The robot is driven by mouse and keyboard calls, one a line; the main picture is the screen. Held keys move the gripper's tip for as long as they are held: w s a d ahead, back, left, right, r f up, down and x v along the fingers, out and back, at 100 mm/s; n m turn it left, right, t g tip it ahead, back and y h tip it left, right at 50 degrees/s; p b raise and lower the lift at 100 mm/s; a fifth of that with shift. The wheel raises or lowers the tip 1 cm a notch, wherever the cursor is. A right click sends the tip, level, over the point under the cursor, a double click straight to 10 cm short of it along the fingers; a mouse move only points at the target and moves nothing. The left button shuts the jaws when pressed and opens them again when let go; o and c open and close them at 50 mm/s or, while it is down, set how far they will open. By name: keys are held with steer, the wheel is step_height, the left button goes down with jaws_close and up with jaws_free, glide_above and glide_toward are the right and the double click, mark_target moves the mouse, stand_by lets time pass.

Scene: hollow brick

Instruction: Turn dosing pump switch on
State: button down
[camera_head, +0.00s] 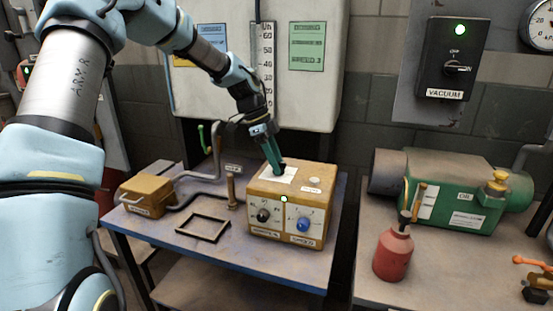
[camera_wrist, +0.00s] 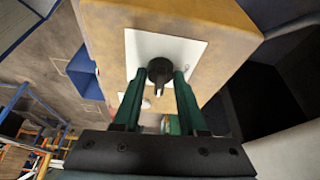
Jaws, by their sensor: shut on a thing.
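The yellow dosing pump box (camera_head: 318,185) stands on the blue-grey table. A white plate (camera_head: 291,176) lies on its top face. A round black switch with a short lever (camera_wrist: 159,69) rises from that plate, and the plate also shows in the wrist view (camera_wrist: 190,50). My gripper (camera_head: 279,168) reaches down to the plate from above. In the wrist view, its green fingers (camera_wrist: 158,78) are shut on the switch, one on each side. The switch is mostly hidden by the fingers in the head view. A green lamp (camera_head: 284,199) glows on the box's front edge.
The box front has a black knob (camera_head: 263,215) and a blue knob (camera_head: 303,225). An empty frame (camera_head: 203,228) and a smaller yellow box (camera_head: 146,195) lie to the left. A red bottle (camera_head: 393,254), a green pump (camera_head: 450,190) and a VACUUM switch (camera_head: 456,69) are at right.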

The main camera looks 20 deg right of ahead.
steer(key=shift+m, duration=0.6)
steer(key=shift+c, duration=2.3)
jaws_free()
steer(key=shift+w, duration=0.1)
steer(key=b+v, duration=0.2)
steer(key=v, duration=0.8)
steer(key=shift+w+r, duration=0.15)
steer(key=shift+r, duration=0.15)
